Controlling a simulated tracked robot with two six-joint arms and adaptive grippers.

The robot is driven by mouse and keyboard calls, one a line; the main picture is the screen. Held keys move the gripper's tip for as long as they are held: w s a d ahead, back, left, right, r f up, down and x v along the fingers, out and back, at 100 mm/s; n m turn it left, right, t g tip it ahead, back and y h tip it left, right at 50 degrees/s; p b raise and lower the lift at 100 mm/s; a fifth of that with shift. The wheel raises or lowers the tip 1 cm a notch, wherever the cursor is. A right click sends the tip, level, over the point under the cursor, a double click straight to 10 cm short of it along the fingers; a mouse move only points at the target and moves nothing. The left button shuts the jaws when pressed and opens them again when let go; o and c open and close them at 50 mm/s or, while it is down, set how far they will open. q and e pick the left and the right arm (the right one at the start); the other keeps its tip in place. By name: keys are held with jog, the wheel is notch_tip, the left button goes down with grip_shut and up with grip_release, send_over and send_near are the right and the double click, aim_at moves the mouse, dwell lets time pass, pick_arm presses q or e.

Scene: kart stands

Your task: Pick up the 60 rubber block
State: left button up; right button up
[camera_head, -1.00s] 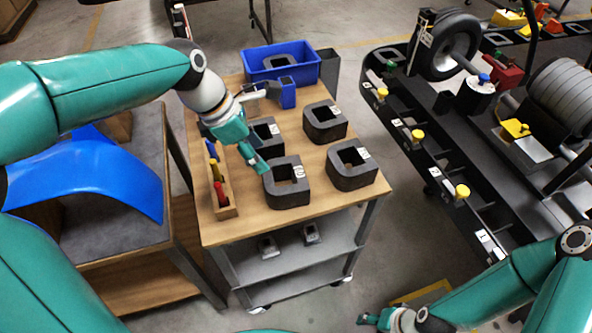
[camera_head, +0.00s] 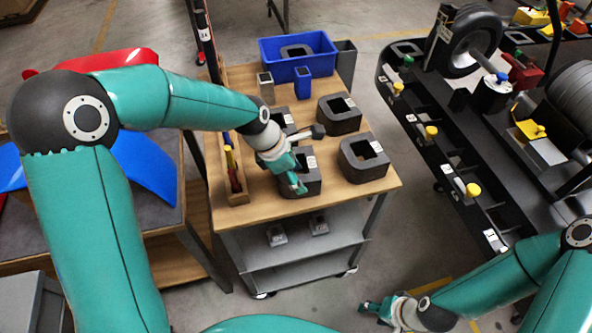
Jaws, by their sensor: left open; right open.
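Several dark grey square rubber blocks with central holes and small white labels stand on the wooden cart top. The labels are too small to read surely, so I cannot tell which is the 60 block. My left gripper (camera_head: 307,158) is open over the front-left block (camera_head: 302,188) and hides part of it; whether they touch is unclear. Behind it is a partly covered block (camera_head: 281,115). Two more, a back-right block (camera_head: 339,117) and a front-right block (camera_head: 364,162), are in clear view. My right gripper (camera_head: 368,307) is open and empty, low at the lower right, away from the cart.
A blue bin (camera_head: 298,58) holding a dark block is at the cart's back. Small grey (camera_head: 266,88) and blue (camera_head: 303,85) holders stand before it. A wooden tool rack (camera_head: 236,185) lines the left edge. A black kart frame (camera_head: 440,150) stands right, across clear floor.

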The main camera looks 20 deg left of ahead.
pick_arm(q)
jog(key=shift+x, duration=1.4)
grip_shut()
